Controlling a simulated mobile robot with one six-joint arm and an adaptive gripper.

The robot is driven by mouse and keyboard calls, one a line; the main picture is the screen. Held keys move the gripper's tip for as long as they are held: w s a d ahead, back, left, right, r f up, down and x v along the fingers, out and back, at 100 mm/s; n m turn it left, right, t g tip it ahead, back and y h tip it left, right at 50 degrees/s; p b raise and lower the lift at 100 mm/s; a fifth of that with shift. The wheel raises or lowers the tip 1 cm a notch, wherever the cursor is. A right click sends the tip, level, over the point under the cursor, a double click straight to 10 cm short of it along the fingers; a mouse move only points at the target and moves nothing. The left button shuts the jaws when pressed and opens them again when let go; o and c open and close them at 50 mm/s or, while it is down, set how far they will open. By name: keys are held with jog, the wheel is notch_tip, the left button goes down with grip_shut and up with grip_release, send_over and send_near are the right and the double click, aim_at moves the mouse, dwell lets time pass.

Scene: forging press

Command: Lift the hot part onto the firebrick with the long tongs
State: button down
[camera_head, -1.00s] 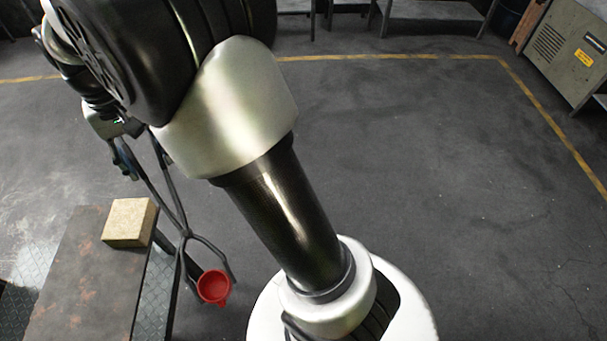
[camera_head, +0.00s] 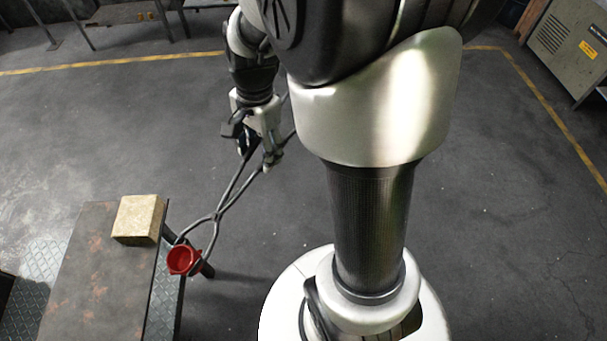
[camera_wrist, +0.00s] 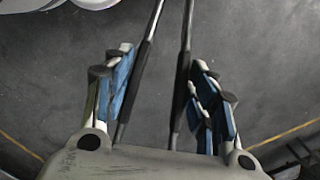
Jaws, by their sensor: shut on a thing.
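My gripper (camera_head: 262,158) is shut on the handles of the long tongs (camera_head: 234,192). In the wrist view the two dark handles (camera_wrist: 146,62) run between its blue-padded fingers (camera_wrist: 160,70). The tongs slope down to the left from my gripper, crossing at a pivot. Their jaws are around the glowing red hot part (camera_head: 185,261), a round, cup-like piece. It appears over the right edge of the workbench, just below and right of the firebrick in the picture; its height is hard to tell. The tan firebrick (camera_head: 138,219) sits on the bench's far end with a bare top.
The rust-marked workbench (camera_head: 95,280) is otherwise clear on top. A dark tread-plate surface (camera_head: 165,300) lies along its right side. Open floor (camera_head: 120,120) lies beyond. A grey cabinet (camera_head: 568,45) stands far right.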

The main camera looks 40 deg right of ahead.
jog(key=s+d+f+m+p, duration=0.1)
jog(key=s+d+f+m, duration=0.15)
jog(key=s+m, duration=0.7)
jog(key=w+a+f, duration=0.3)
jog(key=w+a, duration=0.9)
jog(key=a, duration=0.2)
jog(key=shift+m+t, duration=0.3)
jog(key=shift+m, duration=0.15)
dwell(0.4)
jog(key=shift+w+b, duration=0.1)
jog(key=shift+b, duration=0.3)
jog(key=shift+s+d+f+t+y+b, duration=0.15)
jog(key=shift+d+f+t+y+b, duration=0.1)
jog(key=shift+f+b, duration=0.5)
jog(key=shift+s+d+f+t+y+b, duration=0.2)
jog(key=shift+f+b, duration=0.2)
jog(key=shift+b, duration=0.65)
jog(key=shift+w+a+p, duration=0.35)
jog(key=shift+w+p, duration=0.05)
jog(key=shift+p, duration=0.05)
dwell(0.3)
jog(key=shift+s, duration=0.1)
dwell(0.8)
jog(key=c, duration=1.1)
grip_release()
